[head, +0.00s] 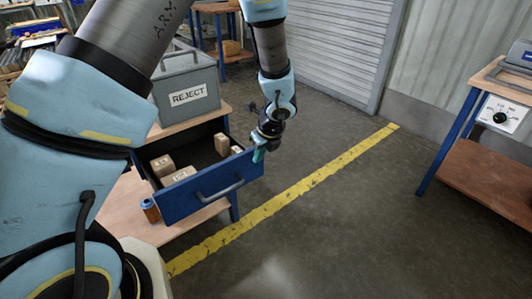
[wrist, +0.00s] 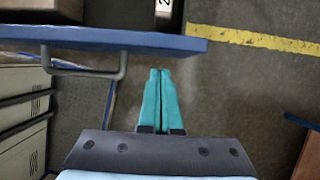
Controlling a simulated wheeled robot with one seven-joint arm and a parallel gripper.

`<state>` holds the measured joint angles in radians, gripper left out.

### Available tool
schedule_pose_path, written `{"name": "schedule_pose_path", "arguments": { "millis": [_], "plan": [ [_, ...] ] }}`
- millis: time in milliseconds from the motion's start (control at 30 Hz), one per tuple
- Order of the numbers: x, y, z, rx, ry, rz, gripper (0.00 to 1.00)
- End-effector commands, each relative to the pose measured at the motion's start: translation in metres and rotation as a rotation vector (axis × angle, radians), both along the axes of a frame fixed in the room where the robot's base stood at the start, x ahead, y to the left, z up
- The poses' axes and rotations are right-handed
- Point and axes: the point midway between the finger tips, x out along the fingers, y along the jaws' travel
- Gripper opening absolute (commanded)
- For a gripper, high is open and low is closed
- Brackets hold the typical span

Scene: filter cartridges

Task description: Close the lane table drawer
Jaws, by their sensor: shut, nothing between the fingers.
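The lane table drawer has a blue front (head: 178,205) with a grey bar handle (head: 220,192) and stands pulled out from under the table top. Several small cardboard boxes (head: 162,166) lie inside it. In the wrist view the drawer front (wrist: 110,38) crosses the upper left, with its handle (wrist: 85,73) below it. My gripper (head: 258,156) is shut and empty at the right end of the drawer front. In the wrist view its teal fingertips (wrist: 159,73) point at the front, right of the handle. I cannot tell whether they touch it.
A grey REJECT bin (head: 188,85) stands on the table top. An orange and blue can (head: 150,210) is on the lower shelf. A yellow line (head: 310,190) runs across the open floor. Another workbench (head: 490,185) stands at the right.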

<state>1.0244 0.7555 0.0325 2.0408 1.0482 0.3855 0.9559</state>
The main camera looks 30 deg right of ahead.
Motion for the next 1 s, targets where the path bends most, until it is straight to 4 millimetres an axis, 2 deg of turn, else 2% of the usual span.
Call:
{"name": "schedule_pose_path", "arguments": {
  "millis": [200,733,867,1000],
  "plan": [
    [0.016,0.003,0.001,-0.001,0.002,-0.001,0.0],
    [0.023,0.005,0.001,0.0,0.002,0.001,0.0],
    [0.038,0.008,0.003,0.001,0.001,0.004,0.0],
    [0.066,0.014,0.005,0.001,0.001,0.006,0.0]
  ]
}}
